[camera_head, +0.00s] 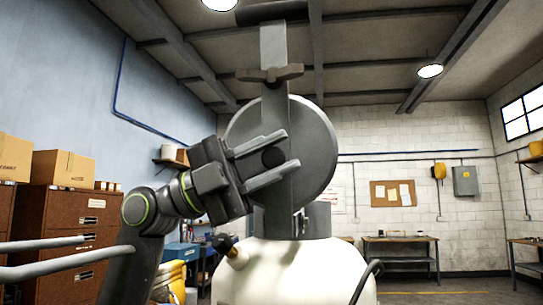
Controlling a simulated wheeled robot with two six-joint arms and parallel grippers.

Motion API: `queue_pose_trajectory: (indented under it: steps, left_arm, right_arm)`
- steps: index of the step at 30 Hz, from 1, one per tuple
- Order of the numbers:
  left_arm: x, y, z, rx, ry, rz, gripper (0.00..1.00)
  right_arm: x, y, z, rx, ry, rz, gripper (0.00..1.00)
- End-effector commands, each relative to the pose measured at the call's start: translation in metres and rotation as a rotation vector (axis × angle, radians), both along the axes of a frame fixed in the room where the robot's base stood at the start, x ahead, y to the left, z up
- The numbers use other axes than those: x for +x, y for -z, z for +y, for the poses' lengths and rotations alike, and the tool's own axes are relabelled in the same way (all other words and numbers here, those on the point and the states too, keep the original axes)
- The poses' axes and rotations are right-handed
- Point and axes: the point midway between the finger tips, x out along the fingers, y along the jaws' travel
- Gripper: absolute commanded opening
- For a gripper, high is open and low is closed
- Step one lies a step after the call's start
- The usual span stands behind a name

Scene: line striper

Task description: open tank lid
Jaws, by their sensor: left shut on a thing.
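The white tank (290,275) stands at the bottom centre. Its round grey lid (318,150) is raised and stands nearly on edge above the tank, its flat face towards me. A grey bar (274,105) runs up across the lid, with a dark winged knob (269,74) high on it. My left gripper (280,158) comes in from the left in front of the lid. Its two fingers lie above and below a small dark round knob (273,157) and are shut on it. The tank's opening is hidden from this view. My right gripper is not in view.
Two grey bars (50,260) reach in from the left edge. A black hose (367,280) curves beside the tank at right. Brown cabinets (75,215) with cardboard boxes stand at left, and a workbench (400,241) is at the back right. The floor at right is clear.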

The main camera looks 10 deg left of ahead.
Motion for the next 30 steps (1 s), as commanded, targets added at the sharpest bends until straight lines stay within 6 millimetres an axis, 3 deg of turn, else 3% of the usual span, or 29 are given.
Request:
queue_pose_trajectory:
  steps: [2,3,7,21,26,30]
  left_arm:
    - [0.002,0.003,0.000,0.004,-0.001,0.007,0.00]
    - [0.002,0.003,0.000,0.004,0.000,0.008,0.34]
    - [0.002,0.002,0.000,0.003,-0.001,0.006,0.49]
    - [0.001,0.003,0.004,0.001,-0.002,0.002,0.49]
    - [0.002,0.013,0.023,0.002,-0.006,0.005,0.49]
    - [0.004,0.027,0.052,0.001,-0.009,0.006,0.49]
  right_arm:
    - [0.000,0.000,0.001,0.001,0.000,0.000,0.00]
    - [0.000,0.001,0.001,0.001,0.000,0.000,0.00]
    - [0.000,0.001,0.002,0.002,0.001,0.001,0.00]
    - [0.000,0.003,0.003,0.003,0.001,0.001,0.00]
    - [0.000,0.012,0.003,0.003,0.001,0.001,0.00]
    - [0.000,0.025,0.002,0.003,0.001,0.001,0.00]
